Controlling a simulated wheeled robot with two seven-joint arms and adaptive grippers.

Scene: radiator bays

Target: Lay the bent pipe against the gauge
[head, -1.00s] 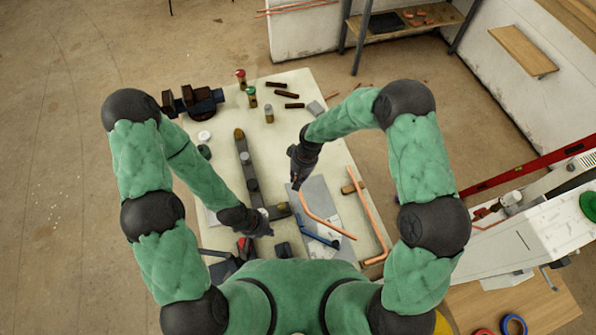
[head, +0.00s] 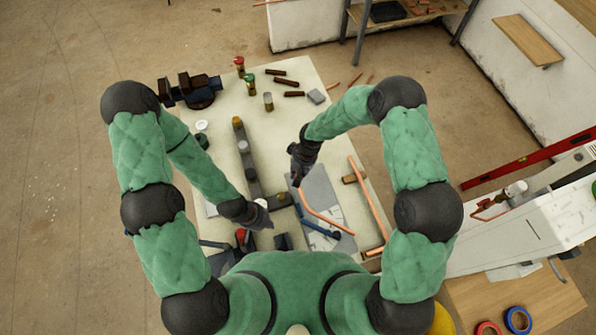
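The bent pipe (head: 328,222) is copper, with one bend, and lies over a grey plate (head: 319,187) at the near right of the table. Its upper end meets the fingertips of my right gripper (head: 297,181), which appears shut on it. A blue angled piece (head: 320,232), which looks like the gauge, is just below and left of the pipe, with a similar bend. A narrow gap shows between them; I cannot tell their height difference. My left gripper (head: 265,224) is left of the blue piece, apart from the pipe; its fingers are too dark to read.
A second copper pipe (head: 368,197) lies along the table's right edge, by a brown block (head: 353,178). A dark bar (head: 247,161) with round tops runs left of the plate. A vise (head: 194,91) and several small cylinders stand at the far end.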

